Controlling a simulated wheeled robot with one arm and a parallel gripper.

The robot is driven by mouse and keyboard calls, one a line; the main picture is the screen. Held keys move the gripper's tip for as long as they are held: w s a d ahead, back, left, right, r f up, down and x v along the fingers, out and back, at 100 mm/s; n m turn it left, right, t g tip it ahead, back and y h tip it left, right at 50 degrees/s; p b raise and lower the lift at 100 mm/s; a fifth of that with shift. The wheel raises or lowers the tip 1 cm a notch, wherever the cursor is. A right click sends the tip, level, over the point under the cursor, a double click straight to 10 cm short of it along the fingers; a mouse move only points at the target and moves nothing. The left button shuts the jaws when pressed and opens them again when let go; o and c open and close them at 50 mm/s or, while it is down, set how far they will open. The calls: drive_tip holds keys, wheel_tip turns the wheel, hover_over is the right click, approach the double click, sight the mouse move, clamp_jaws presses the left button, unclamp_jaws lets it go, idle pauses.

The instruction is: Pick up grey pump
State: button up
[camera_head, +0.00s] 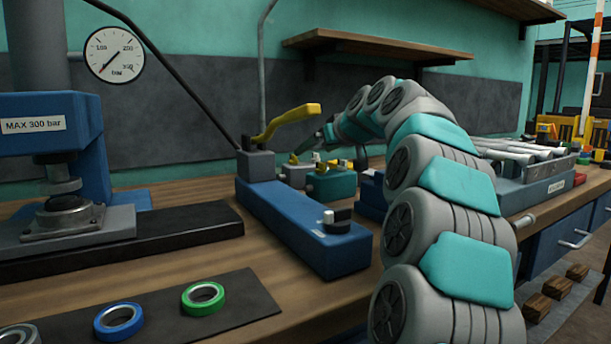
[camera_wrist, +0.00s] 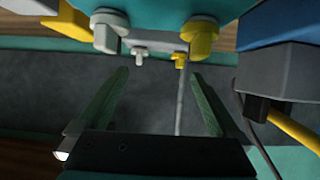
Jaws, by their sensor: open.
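The grey pump (camera_head: 296,176) is a small light-grey block on the bench, with a yellow part on its top, behind the green pump (camera_head: 332,187). In the wrist view the grey pump (camera_wrist: 155,41) shows beyond the fingertips, with a pale knob and a yellow knob facing me. The green pump (camera_wrist: 165,11) lies above it in that picture, with a grey knob and a larger yellow knob. My gripper (camera_wrist: 158,73) is open, its two green fingers apart with nothing between them. In the head view its end is small and partly hidden by my arm.
A blue hand pump (camera_head: 305,228) with a yellow lever (camera_head: 288,121) stands left of the pumps. A blue press (camera_head: 50,135) is farther left. Green and blue rings lie on a dark mat (camera_head: 240,300). A roller tray (camera_head: 525,170) is at right.

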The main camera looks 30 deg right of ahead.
sight(309, 165)
drive_tip(key=x, duration=0.4)
drive_tip(key=shift+w+d+p, duration=0.1)
drive_tip(key=shift+w+p, duration=0.3)
clamp_jaws()
idle(0.5)
